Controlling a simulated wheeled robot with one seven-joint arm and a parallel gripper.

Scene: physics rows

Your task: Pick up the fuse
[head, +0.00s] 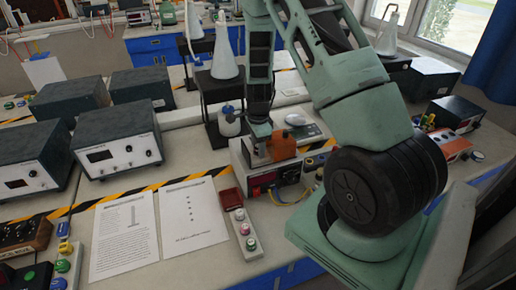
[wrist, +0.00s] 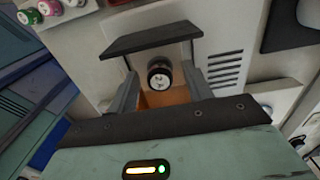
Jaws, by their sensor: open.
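A short dark cylinder with a pale metallic end, which looks like the fuse (wrist: 159,78), sits between my fingers in the wrist view. My gripper (wrist: 161,88) is open, with one finger on each side of it and a visible gap to both. An orange-brown surface shows around its lower part. In the head view my gripper (head: 262,147) points down at the top of a white instrument box (head: 240,158), beside an orange block (head: 281,146). The fuse cannot be made out there; my gripper and arm hide that spot.
A dark flat plate (wrist: 152,38) lies just beyond the fingers in the wrist view. In the head view, grey power supplies (head: 118,143) stand to the left and printed sheets (head: 192,217) lie in front. A strip of push buttons (head: 243,229) lies near the instrument. Lab stands are behind.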

